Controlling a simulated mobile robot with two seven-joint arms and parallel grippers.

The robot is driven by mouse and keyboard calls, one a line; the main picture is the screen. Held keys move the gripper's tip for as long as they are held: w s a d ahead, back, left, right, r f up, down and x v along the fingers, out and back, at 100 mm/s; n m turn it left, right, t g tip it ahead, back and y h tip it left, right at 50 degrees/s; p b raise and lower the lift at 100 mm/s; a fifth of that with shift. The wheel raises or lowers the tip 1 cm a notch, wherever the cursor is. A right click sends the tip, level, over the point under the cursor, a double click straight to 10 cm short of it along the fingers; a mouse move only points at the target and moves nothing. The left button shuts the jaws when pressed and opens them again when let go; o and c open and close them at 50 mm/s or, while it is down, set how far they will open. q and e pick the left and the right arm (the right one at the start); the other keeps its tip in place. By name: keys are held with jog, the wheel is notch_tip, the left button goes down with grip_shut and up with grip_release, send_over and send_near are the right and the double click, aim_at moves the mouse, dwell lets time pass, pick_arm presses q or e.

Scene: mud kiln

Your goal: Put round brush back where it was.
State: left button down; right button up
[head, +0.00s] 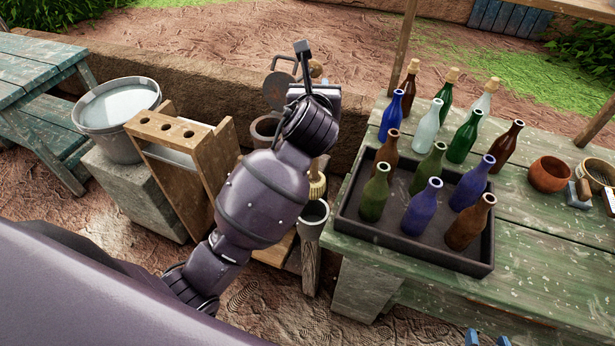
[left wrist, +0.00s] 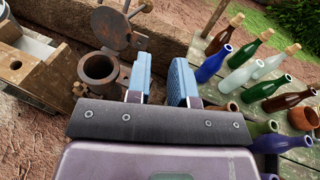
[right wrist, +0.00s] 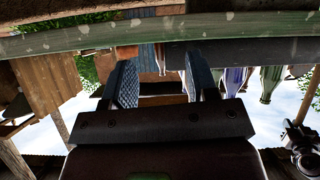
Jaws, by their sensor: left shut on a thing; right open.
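The round brush (head: 317,187) shows its pale bristles pointing down, just below my left wrist in the head view. Its upper part is hidden behind the wrist. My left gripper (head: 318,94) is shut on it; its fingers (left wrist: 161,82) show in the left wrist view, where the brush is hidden. A grey tube-like holder (head: 312,213) with an open top stands just below the bristles; I cannot tell whether they touch its rim. My right gripper (head: 486,339) is open and empty at the bottom edge of the head view; its fingers (right wrist: 163,82) show in the right wrist view.
A green table (head: 540,235) on the right bears a dark tray (head: 415,245) with several bottles, more bottles behind, and a reddish bowl (head: 549,175). A wooden rack (head: 215,165) and a water bucket (head: 117,110) stand left. A rusty pot (left wrist: 97,68) with raised lid is close to my left gripper.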

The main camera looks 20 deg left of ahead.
pick_arm(q)
notch_tip(320, 180, down, 18)
jog(key=b, duration=0.4)
jog(key=shift+r, duration=0.3)
jog(key=c, duration=1)
grip_release()
jog(key=shift+s+d, duration=0.1)
jog(key=shift+s, duration=0.3)
jog(key=p+v, duration=0.1)
jog(key=v, duration=0.9)
jog(key=s+a+f+n+g+h, duration=0.1)
jog(key=s+a+f+n, duration=0.5)
jog(key=n, duration=0.9)
jog(key=s+a+f+n+g+h, duration=0.2)
jog(key=s+a+f+n, duration=0.4)
jog(key=s+f+n, duration=0.5)
jog(key=s+n+h, duration=0.1)
jog(key=n, duration=0.4)
jog(key=shift+f+n+g, duration=0.3)
jog(key=shift+f, duration=0.1)
pick_arm(e)
jog(key=f, duration=0.4)
jog(key=shift+s, duration=0.4)
